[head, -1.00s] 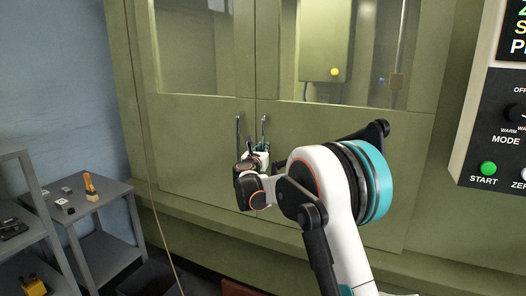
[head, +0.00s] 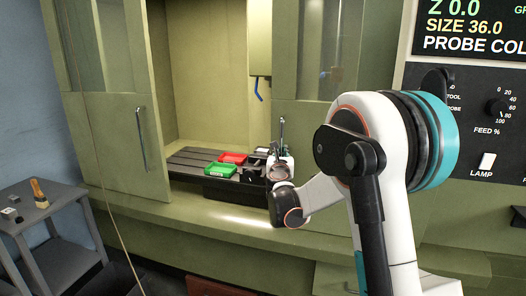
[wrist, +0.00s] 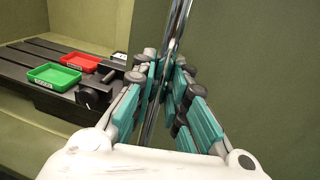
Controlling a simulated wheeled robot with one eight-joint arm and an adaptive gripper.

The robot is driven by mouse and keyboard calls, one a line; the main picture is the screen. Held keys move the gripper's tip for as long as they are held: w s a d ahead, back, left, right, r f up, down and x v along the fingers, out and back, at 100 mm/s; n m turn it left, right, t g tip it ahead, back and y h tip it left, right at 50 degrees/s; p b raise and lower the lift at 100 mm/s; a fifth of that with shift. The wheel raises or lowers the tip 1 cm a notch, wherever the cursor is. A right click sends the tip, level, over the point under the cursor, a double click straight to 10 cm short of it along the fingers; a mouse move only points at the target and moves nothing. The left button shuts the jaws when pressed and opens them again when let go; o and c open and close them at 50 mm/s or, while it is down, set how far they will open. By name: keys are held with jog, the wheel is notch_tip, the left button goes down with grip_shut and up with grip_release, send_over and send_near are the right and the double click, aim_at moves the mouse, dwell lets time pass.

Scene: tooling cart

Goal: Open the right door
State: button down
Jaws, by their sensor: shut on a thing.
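The right door (head: 315,125) of the green cabinet stands slid to the right, away from the left door (head: 115,125), with a wide opening between them. Its upright metal handle shows in the wrist view (wrist: 180,30), running between the teal finger pads. My gripper (wrist: 170,95) is shut on this handle. In the head view my gripper (head: 281,150) is at the door's left edge, partly hidden by my wrist. The left door carries its own upright handle (head: 141,138), untouched.
Inside the opening, a dark slotted bed (head: 190,160) bears a green tray (head: 221,170) and a red tray (head: 234,157). A control panel (head: 480,110) is at the right. A grey cart (head: 50,235) stands at the lower left.

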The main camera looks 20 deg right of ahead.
jog(key=s+d, duration=0.7)
jog(key=d, duration=0.3)
jog(key=shift+s, duration=0.15)
jog(key=c, duration=1.6)
grip_release()
jog(key=shift+o, duration=0.2)
jog(key=v, duration=1.2)
jog(key=shift+r, duration=0.1)
